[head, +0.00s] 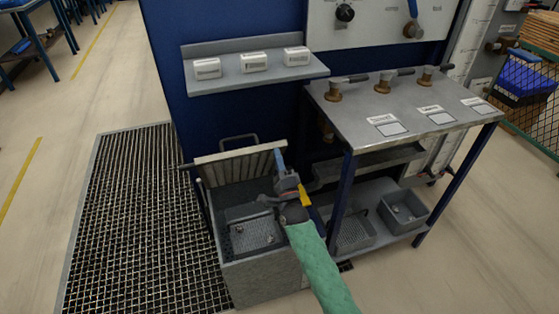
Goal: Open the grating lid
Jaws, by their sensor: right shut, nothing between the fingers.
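The grating lid (228,168) is a pale slatted panel. It stands raised, roughly upright, at the back of a grey box (262,277), so the box's inside is exposed. A loop handle (240,138) shows just beyond the lid's top edge. My right gripper (279,158) is at the lid's right end, its fingers shut and empty. It overlaps the lid's edge in the picture; I cannot tell whether they touch. My right arm, in a green sleeve, comes up from the bottom and hides part of the box's right side. My left gripper is out of view.
A grey steel table (400,105) with brass fittings stands to the right; its lower shelf holds a grey bin (403,210). A wall shelf (220,83) with white boxes is above the lid. A floor grate (145,220) lies left, with open floor beyond.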

